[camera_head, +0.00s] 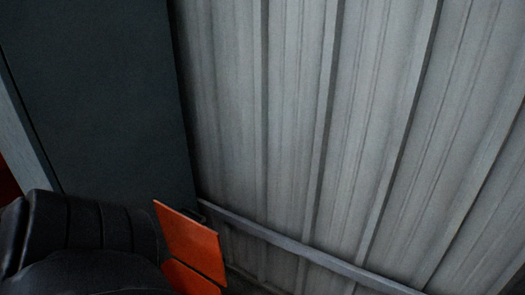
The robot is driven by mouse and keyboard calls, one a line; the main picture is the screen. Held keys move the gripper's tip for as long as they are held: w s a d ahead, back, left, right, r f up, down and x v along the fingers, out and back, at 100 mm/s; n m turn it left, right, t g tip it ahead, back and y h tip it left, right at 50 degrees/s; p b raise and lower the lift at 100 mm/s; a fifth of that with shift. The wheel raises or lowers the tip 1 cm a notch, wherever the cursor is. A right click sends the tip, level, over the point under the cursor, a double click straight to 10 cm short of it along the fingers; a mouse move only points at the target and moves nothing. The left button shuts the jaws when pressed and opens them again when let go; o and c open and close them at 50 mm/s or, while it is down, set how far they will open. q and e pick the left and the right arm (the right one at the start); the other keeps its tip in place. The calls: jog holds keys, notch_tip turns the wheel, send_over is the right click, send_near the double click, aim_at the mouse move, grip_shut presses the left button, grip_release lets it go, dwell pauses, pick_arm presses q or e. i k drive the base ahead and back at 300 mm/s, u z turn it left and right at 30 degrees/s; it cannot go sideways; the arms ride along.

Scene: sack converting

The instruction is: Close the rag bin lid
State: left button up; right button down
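I cannot make out a rag bin or its lid for certain in the head view. Two flat orange panels (190,243) show at the lower left, one above the other with a thin dark gap between them. What they belong to is unclear, as a black rounded part of my own arm covers the area to their left. I see no gripper fingers that I can be sure of. My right arm does not show.
A tall dark grey panel (105,90) stands at the left, with a lighter edge strip. A ribbed grey metal wall (345,120) fills the middle and right. A grey rail (300,248) runs along its lower part. A reddish patch shows at the left edge.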

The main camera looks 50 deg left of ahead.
aim_at(198, 245)
jog(key=i, duration=0.6)
jog(key=u, duration=3.05)
jog(key=i, duration=0.5)
jog(key=u, duration=0.05)
